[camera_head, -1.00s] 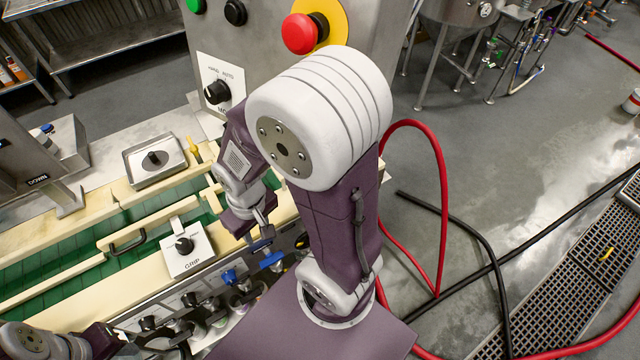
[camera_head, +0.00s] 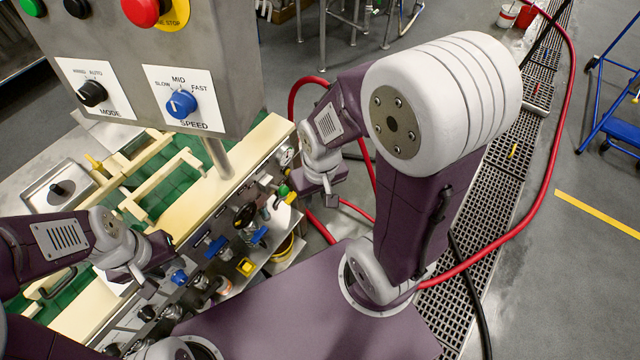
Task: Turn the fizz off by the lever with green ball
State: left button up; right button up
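A small green ball (camera_head: 283,190) shows at the far right end of the row of valves and levers along the machine's side. Its lever stem is too small to make out clearly. My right gripper (camera_head: 329,196) hangs just right of the green ball and appears apart from it. Its fingers are small and dark, and I cannot tell whether they are open. My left gripper (camera_head: 143,280) is over the near part of the machine, by the cream rail, well left of the green ball. Its finger gap cannot be made out.
Several blue-handled valves (camera_head: 216,247) and a yellow knob (camera_head: 246,267) line the machine's side. A control box (camera_head: 150,45) with a blue speed knob (camera_head: 181,104) stands above the green conveyor. Red hose (camera_head: 545,180) runs on the floor at the right.

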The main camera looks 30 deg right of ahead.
aim_at(283, 191)
jog(key=i+l+z, duration=0.1)
jog(key=z, duration=0.55)
jog(key=k+l+z, duration=0.1)
jog(key=l, duration=0.45)
jog(key=i+j+z, duration=0.1)
jog(key=i+j, duration=0.25)
